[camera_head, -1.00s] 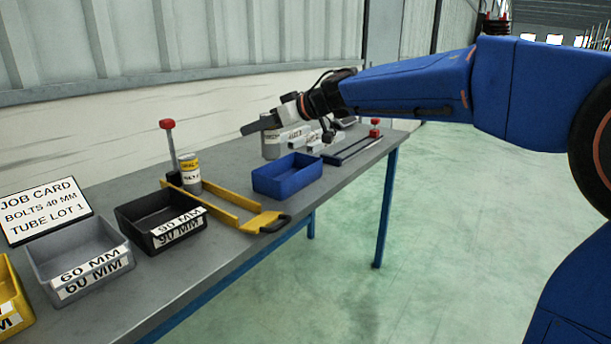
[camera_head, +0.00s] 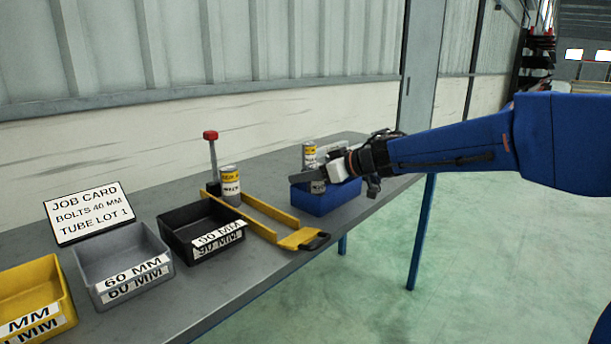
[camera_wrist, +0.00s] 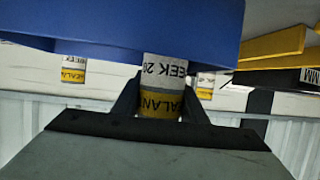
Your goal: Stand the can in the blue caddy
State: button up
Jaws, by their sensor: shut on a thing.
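The blue caddy (camera_head: 338,200) stands on the bench near its right part; its underside and wall also fill the top of the wrist view (camera_wrist: 120,25). My gripper (camera_head: 312,177) is over the caddy, shut on a white and yellow can (camera_wrist: 160,72). The can looks upright; the wrist view is upside down. Its lower part (camera_head: 318,188) shows below the fingers in the head view, at the caddy's rim. Its bottom is hidden by the caddy, so I cannot tell whether it touches the floor.
Another similar can (camera_head: 309,152) shows just behind my gripper. A third can (camera_head: 230,185) stands by the red-topped clamp (camera_head: 211,150) and yellow frame (camera_head: 270,217). Black (camera_head: 192,222), grey (camera_head: 115,250) and yellow (camera_head: 30,285) bins and a job card (camera_head: 88,210) lie left.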

jog(key=shift+f, duration=0.1)
jog(key=o, duration=1.2)
